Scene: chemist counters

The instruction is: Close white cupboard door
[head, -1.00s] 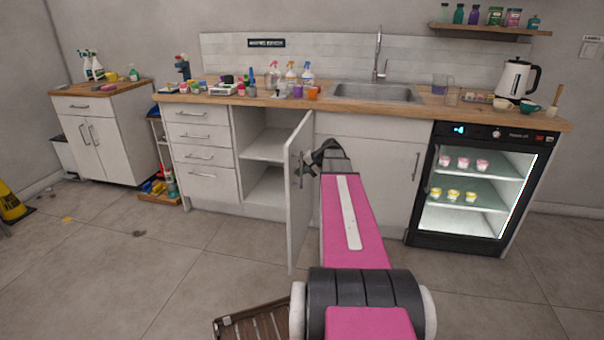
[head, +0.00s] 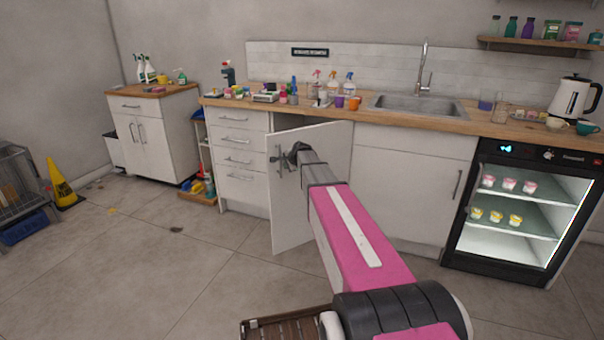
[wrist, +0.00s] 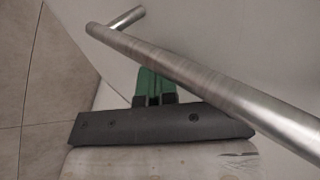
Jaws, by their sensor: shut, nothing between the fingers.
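The white cupboard door (head: 312,140) stands partly open under the counter in the head view, hinged at its right side. It has swung nearer to the cupboard front, and a narrow dark gap shows at its upper left. Its metal bar handle (wrist: 185,75) crosses the wrist view diagonally. My gripper (head: 284,159) is at the outer face of the door, beside the handle. In the wrist view its green fingers (wrist: 153,85) are shut, with their tips partly hidden by the handle. I cannot tell whether they touch the door.
White drawers (head: 237,160) stand left of the door, and a closed cupboard front (head: 410,185) is to its right. A glass-door fridge (head: 510,215) stands further right. A brown slatted thing (head: 285,326) lies low in front.

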